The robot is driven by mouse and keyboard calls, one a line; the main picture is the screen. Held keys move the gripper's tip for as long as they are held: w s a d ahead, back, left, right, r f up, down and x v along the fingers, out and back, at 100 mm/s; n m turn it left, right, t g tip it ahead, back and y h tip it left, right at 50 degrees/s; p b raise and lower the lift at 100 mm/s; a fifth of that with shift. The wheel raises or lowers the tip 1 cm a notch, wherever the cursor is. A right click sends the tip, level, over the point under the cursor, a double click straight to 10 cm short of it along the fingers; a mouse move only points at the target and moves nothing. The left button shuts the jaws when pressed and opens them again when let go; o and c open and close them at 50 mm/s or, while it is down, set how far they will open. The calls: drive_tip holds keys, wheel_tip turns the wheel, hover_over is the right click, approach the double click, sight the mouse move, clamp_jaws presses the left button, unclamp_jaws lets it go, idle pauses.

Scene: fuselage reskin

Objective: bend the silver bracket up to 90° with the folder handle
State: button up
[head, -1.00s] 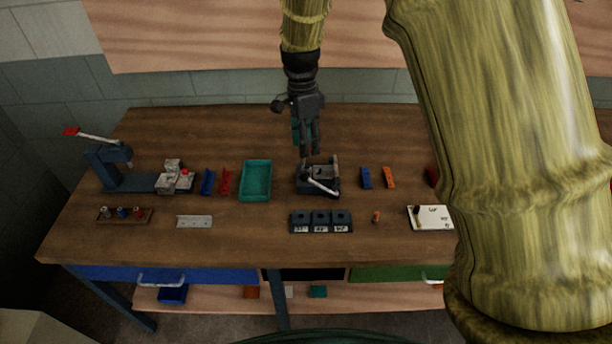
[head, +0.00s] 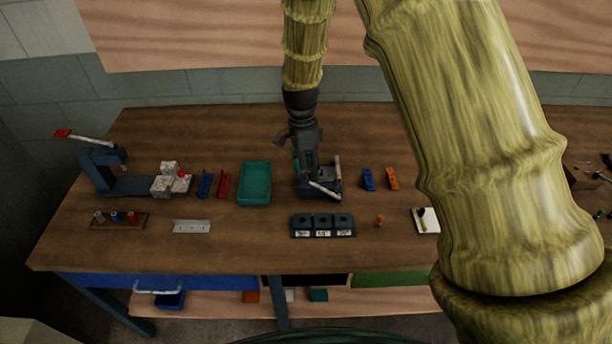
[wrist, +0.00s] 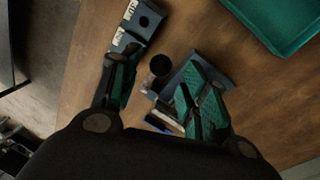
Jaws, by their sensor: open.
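The folder (head: 328,193) is a small dark device with a pale handle (head: 323,188), standing on the bench just right of the teal tray. My gripper (head: 305,183) points down over the folder's left side and hides part of it. In the wrist view my gripper (wrist: 160,97) is open, with its green-padded fingers apart. A dark round knob (wrist: 160,65) shows between and beyond the fingers, beside the folder (wrist: 212,72). I cannot tell whether either finger touches the folder. A flat silver strip with holes (head: 192,226) lies at the front left; no bracket is clearly visible in the folder.
A teal tray (head: 254,184) stands close left of the folder. Dark labelled blocks (head: 322,226) sit in front of it. Blue (head: 369,180) and orange (head: 392,179) pieces lie to its right. A lever press (head: 100,170) stands at the far left. The bench behind the folder is clear.

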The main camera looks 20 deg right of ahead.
drive_tip(key=shift+s+f+p, duration=0.15)
drive_tip(key=shift+f+p, duration=0.15)
drive_tip(key=shift+f, duration=0.65)
drive_tip(key=shift+s+f+p, duration=0.15)
drive_tip(key=shift+f+p, duration=0.1)
drive_tip(key=shift+f, duration=0.65)
clamp_jaws()
